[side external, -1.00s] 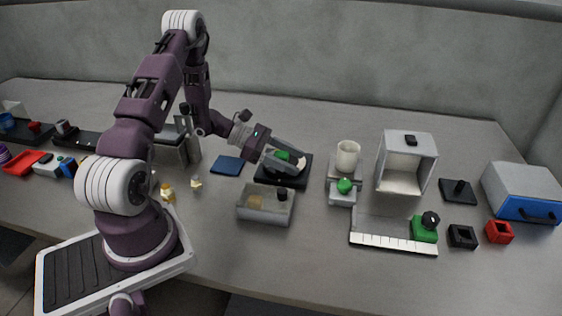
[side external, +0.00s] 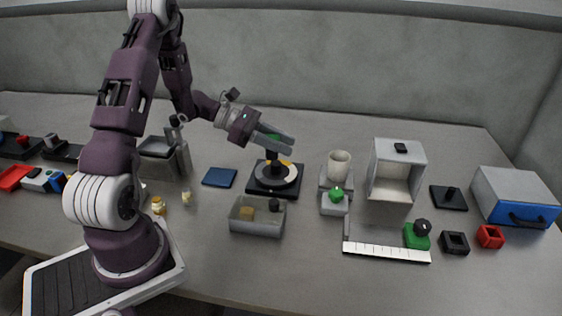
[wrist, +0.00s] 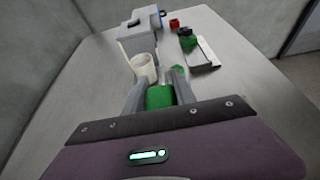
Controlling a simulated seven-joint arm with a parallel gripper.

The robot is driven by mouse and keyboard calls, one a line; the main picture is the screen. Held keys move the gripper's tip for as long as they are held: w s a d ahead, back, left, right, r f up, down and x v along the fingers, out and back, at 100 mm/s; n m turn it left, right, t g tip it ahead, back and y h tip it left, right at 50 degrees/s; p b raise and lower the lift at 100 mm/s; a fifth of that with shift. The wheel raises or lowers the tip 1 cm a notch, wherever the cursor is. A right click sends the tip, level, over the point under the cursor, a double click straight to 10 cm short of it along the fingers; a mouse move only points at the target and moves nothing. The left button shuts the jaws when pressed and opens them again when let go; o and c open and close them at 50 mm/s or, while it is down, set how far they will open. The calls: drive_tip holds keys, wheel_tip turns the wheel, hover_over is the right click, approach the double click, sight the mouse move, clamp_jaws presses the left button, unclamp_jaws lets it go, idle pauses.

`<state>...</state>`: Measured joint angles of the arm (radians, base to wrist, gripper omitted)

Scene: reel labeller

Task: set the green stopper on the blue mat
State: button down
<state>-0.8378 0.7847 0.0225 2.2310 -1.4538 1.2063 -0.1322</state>
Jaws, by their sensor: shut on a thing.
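The green stopper (side external: 272,136) is between the fingers of my gripper (side external: 284,143), which is shut on it. In the side view a finger partly hides it. In the wrist view the stopper (wrist: 160,97) shows as a green block between the two fingers. The blue mat (side external: 220,177) lies flat and bare on the table, left of the turntable.
An open grey bin (side external: 257,228) stands in front of the turntable. A white cup (side external: 339,164) and a green-knobbed grey block (side external: 336,201) stand to its right. Further right are an open grey box (side external: 397,172) and a green block with a black knob (side external: 417,237).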

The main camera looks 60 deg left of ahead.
wheel_tip(320, 180, up, 6)
drive_tip(key=r, duration=0.1)
drive_tip(key=s+d+f+m+g+h, duration=0.4)
drive_tip(key=s+d+m+g, duration=0.2)
drive_tip(key=d+m+g, duration=0.15)
drive_tip(key=s+a+f+m+g+y, duration=0.1)
drive_tip(key=s+f+m+g+y, duration=0.15)
drive_tip(key=s+m+g, duration=0.4)
drive_tip(key=s+a+f+m+g+y, duration=0.1)
drive_tip(key=s+f+m+g+y, duration=0.1)
drive_tip(key=s+m+g+y, duration=0.35)
wheel_tip(320, 180, up, 8)
drive_tip(key=m+t+y, duration=0.5)
drive_tip(key=m+y, duration=1.3)
drive_tip(key=m, duration=0.3)
hover_over(213, 173)
wheel_tip(213, 173, down, 17)
drive_tip(key=shift+a+f, duration=0.1)
drive_tip(key=shift+f, duration=0.1)
